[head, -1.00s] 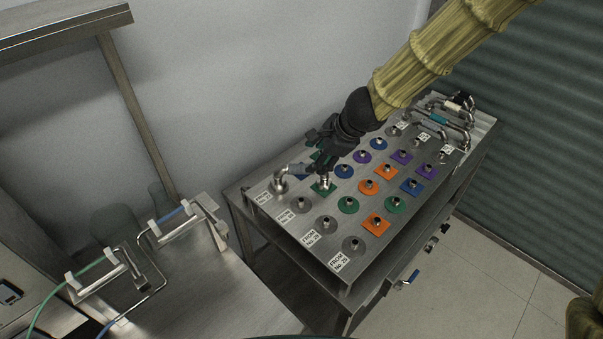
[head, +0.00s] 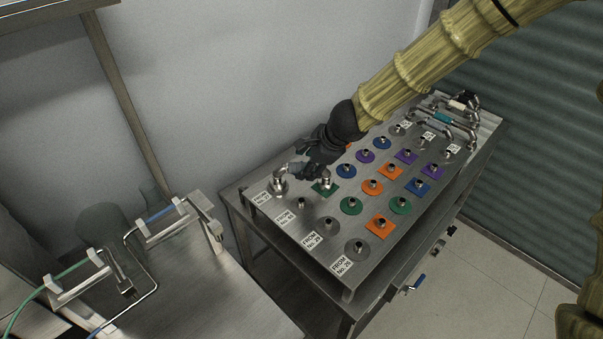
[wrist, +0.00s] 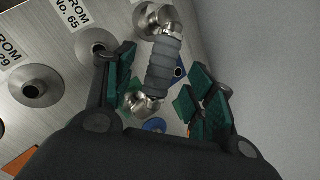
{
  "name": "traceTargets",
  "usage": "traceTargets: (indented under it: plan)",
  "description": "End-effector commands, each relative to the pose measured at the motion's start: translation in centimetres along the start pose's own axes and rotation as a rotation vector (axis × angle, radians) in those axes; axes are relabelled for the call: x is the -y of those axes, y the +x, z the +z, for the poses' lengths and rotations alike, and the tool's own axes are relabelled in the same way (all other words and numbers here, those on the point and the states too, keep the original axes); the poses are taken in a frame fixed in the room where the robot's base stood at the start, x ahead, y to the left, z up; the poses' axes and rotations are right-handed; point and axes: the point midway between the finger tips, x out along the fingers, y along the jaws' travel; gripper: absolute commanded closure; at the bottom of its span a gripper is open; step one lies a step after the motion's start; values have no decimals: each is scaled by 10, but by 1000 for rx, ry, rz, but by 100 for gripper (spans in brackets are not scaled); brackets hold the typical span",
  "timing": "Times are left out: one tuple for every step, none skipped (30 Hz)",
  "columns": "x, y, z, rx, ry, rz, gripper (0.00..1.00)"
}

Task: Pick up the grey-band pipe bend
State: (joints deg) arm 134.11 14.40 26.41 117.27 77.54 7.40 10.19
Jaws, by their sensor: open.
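The grey-band pipe bend shows in the wrist view (wrist: 163,70) as a shiny metal bend with a ribbed grey band around its middle. In the head view its near metal elbow (head: 279,181) and its other end (head: 325,179) stand on fittings at the left end of the steel table. My gripper (head: 305,168) is over its middle and hides part of the band. In the wrist view my gripper (wrist: 162,85) is open, with one green-padded finger on each side of the band. Gaps show between the pads and the band; the depth cannot be told.
The steel table (head: 318,262) carries rows of coloured square and round fittings with short pegs. More pipe bends (head: 442,118) stand at its far end. The wall (head: 250,80) is close behind. A rack with a blue-banded pipe (head: 162,213) stands at left.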

Motion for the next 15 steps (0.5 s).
traceTargets:
  plan:
    - [0, 8, -1, 0, 2, 1, 45]
    - [0, 11, 0, 0, 2, 2, 45]
    - [0, 16, 0, 1, 2, 3, 45]
    - [1, 19, 0, 1, 3, 2, 45]
    - [2, 22, 0, 1, 3, 1, 45]
    - [1, 27, 0, 1, 2, 2, 45]
    - [1, 30, 0, 0, 2, 2, 45]
    - [1, 32, 0, 0, 2, 1, 45]
    - [1, 35, 0, 0, 2, 1, 45]
    - [1, 37, 0, 0, 3, 1, 45]
    - [1, 39, 0, 0, 3, 1, 45]
    - [2, 40, 0, 0, 3, 1, 45]
    - [2, 41, 0, 0, 2, 0, 45]
    - [2, 42, 0, 0, 2, 0, 45]
    - [2, 42, 0, 0, 2, -1, 45]
